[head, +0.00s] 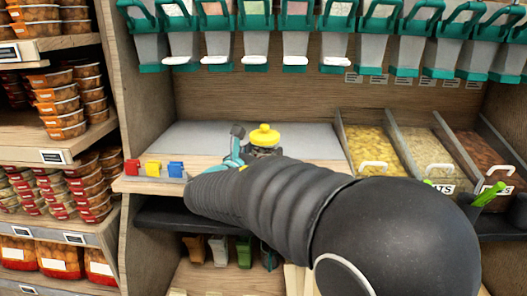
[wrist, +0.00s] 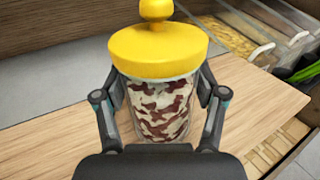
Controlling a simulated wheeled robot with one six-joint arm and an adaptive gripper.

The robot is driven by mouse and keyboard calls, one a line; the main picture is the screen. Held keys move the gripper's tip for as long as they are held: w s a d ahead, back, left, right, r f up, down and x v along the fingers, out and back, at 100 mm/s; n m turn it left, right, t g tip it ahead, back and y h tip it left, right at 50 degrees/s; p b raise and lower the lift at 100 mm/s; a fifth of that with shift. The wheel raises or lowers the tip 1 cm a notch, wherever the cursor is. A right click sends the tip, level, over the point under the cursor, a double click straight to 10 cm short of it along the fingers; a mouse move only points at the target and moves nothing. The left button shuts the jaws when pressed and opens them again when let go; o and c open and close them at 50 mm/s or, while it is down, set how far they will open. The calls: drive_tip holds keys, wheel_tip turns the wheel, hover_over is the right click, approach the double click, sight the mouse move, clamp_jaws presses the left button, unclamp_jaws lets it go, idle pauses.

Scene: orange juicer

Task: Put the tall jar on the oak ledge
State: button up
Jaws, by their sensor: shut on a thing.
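The tall jar (wrist: 160,95) is clear, with a yellow knobbed lid and dark red and white contents. It stands upright between the fingers of my gripper (wrist: 160,108), which is shut on its sides. In the head view the jar's yellow lid (head: 264,137) shows above my gripper (head: 250,153), and my arm hides most of its body. The oak ledge (wrist: 50,125) is pale wood and spreads under and around the jar; its left part also shows in the head view (head: 145,187). The jar's base is hidden, so I cannot tell whether it touches the ledge.
Red, yellow and blue clips (head: 153,169) stand on the ledge's left end. A grey panel (head: 200,135) lies behind. Open bins of dry food (head: 378,150) are at the right. Several dispensers (head: 240,40) hang above. Stacked tubs (head: 60,105) fill the shelves at left.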

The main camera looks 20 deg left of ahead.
drive_tip(key=shift+r, duration=0.1)
drive_tip(key=o, duration=1.3)
drive_tip(key=shift+f, duration=0.2)
drive_tip(key=shift+r, duration=0.1)
drive_tip(key=shift+s+r, duration=0.1)
drive_tip(key=shift+r, duration=0.05)
drive_tip(key=v, duration=1.2)
